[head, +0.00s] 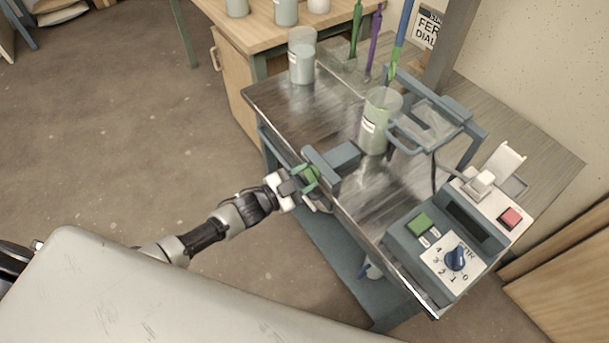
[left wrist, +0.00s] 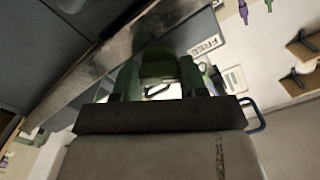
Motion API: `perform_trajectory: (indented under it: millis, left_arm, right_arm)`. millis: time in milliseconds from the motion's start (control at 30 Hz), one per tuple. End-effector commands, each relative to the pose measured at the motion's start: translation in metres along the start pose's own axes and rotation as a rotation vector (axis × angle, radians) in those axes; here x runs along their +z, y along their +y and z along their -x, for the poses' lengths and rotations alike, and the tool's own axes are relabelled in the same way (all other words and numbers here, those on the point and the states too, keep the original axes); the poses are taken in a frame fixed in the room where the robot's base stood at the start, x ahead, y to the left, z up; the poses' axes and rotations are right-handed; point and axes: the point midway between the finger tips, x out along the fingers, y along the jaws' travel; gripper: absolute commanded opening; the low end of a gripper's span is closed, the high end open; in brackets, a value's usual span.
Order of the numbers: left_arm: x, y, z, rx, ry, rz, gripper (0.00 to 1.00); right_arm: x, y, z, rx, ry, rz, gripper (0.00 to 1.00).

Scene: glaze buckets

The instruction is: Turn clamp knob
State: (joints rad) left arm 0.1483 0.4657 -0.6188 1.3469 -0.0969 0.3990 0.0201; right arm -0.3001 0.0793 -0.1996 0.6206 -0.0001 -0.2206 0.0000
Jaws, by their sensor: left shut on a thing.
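A blue-grey clamp (head: 322,167) sits at the near-left edge of a steel-topped bench. Its green knob (head: 309,177) faces my left arm. My left gripper (head: 303,181) reaches in from the left and is shut on the knob, whose far side is partly hidden. In the left wrist view, green parts (left wrist: 158,66) fill the space ahead of my palm; I cannot tell clearly where fingers end and knob begins. The knob's turn angle cannot be read. My right gripper is not in view.
A clear bucket of pale green glaze (head: 375,125) stands beside a blue-grey frame (head: 455,110) on the bench. Another clear container (head: 302,62) stands farther back. A control box (head: 447,250) with a blue dial is at the front right. Open floor (head: 120,130) lies left.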

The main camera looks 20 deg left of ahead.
Motion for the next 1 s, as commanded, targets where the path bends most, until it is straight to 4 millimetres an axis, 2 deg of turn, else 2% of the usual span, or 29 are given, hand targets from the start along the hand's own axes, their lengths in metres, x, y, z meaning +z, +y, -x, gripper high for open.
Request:
perform_trajectory:
  millis: [533, 567, 700, 733, 1000]
  left_arm:
    - [0.0013, 0.0008, 0.0007, 0.001, -0.003, 0.029, 0.19]
    - [0.0013, 0.0008, 0.0007, 0.001, -0.003, 0.029, 0.44]
    - [0.001, 0.0007, 0.0006, 0.001, -0.002, 0.028, 0.66]
    - [0.001, 0.0006, 0.0005, 0.001, -0.002, 0.027, 0.68]
    - [0.0006, 0.0003, 0.0014, 0.001, -0.001, 0.026, 0.68]
  right_arm:
    - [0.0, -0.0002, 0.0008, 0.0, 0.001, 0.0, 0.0]
    - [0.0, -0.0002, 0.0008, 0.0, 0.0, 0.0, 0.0]
    - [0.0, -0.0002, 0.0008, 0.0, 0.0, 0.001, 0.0]
    - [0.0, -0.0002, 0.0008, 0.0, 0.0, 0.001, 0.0]
    - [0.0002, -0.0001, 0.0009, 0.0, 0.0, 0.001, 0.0]
